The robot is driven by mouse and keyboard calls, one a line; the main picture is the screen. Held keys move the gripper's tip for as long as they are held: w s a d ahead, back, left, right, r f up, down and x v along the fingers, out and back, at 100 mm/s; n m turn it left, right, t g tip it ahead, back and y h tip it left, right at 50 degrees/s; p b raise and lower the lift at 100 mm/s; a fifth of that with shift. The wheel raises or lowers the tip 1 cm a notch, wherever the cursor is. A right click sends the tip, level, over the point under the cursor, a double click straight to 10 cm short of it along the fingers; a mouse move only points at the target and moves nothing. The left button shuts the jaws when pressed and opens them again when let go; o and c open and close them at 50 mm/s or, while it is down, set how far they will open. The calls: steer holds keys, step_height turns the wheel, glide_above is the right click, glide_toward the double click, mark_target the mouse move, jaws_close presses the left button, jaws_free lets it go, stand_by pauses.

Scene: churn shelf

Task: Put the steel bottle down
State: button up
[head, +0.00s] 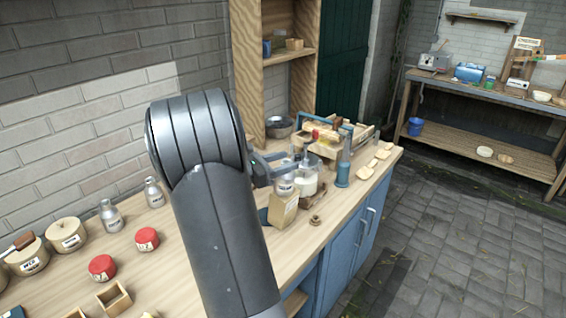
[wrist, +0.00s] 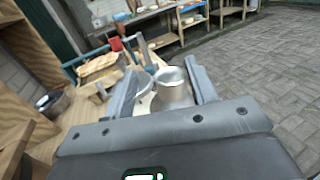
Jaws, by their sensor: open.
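A steel bottle (head: 284,187) with a pale label stands upright among the things at the far end of the wooden counter (head: 165,255). A cardboard-coloured box hides its base, so I cannot see fully how it rests. In the wrist view the steel bottle's mouth and shoulder (wrist: 173,90) show between my fingers. My gripper (wrist: 164,92) is open, with one finger on each side of the bottle; whether either touches it is unclear. In the head view my gripper (head: 265,168) is partly hidden behind my arm.
Two more steel bottles (head: 111,215) (head: 154,192), red tins (head: 102,267) and round canisters (head: 68,234) stand to the left.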

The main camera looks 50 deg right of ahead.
steer(key=shift+w+a+r, duration=0.1)
steer(key=shift+a+r, duration=0.05)
steer(key=shift+r, duration=0.35)
steer(key=v, duration=1.2)
steer(key=s+a+m+t+y, duration=0.4)
steer(key=s+a+y, duration=0.1)
steer(key=a, duration=0.5)
steer(key=s+a+r+m+t+y, duration=0.1)
steer(key=s+a+m+t+y, duration=0.3)
steer(key=a, duration=0.7)
steer(key=s+a+m+t+y, duration=0.4)
steer(key=s+a+m+y, duration=0.1)
steer(key=a, duration=0.5)
steer(key=shift+s+a+r+m+y, duration=0.3)
steer(key=shift+s+y, duration=0.35)
steer(key=shift+y, duration=0.65)
steer(key=shift+f, duration=0.1)
